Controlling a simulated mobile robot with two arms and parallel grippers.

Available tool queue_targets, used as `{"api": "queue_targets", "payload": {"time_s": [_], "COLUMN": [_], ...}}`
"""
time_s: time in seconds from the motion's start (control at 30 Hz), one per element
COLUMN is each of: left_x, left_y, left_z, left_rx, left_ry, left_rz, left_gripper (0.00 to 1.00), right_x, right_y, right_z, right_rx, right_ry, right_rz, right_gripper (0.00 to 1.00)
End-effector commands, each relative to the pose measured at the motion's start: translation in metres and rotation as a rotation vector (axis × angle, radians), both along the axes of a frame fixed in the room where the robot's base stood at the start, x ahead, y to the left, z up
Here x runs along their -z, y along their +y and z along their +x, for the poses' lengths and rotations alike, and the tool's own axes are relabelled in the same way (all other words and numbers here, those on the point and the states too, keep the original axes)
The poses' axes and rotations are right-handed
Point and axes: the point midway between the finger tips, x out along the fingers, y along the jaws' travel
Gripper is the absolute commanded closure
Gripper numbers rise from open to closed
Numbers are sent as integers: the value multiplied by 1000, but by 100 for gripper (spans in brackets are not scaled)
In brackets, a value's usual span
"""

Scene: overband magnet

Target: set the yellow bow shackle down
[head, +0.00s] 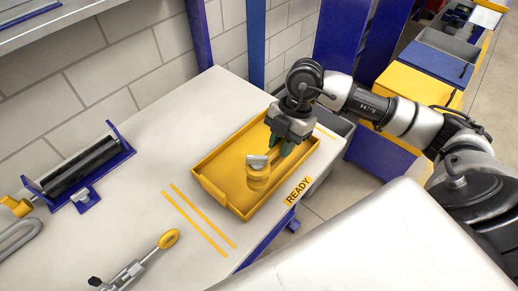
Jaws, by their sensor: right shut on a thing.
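The yellow bow shackle (258,176), with a silver-grey piece at its top, is in the yellow tray's area in the head view. My right gripper (283,146) reaches down over the tray from the upper right and is shut on the shackle. The gripper fingers partly hide the shackle's right side. I cannot tell whether the shackle touches the tray floor. The shallow yellow tray (222,196) lies on the white bench top, beside a "READY" label (298,191). My left gripper is not in view.
Two yellow lines run beside the tray. A grey bin (336,130) stands beyond the bench edge.

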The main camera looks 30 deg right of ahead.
Motion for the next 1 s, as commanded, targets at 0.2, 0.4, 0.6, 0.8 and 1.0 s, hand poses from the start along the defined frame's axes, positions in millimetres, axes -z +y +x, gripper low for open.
{"api": "queue_targets", "payload": {"time_s": [0.2, 0.4, 0.6, 0.8, 1.0], "left_x": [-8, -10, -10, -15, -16], "left_y": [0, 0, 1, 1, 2], "left_z": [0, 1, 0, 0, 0], "left_rx": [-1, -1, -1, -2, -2], "left_ry": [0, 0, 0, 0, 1], "left_rz": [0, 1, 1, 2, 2], "left_gripper": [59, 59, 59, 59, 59], "right_x": [26, 45, 53, 76, 92], "right_y": [7, 9, 10, 11, 10], "right_z": [49, 80, 88, 87, 88], "right_rx": [0, -1, -4, -4, -4], "right_ry": [-1, -2, -1, 2, -3], "right_rz": [5, 2, 0, 1, 1], "right_gripper": [100, 100, 100, 100, 100]}}
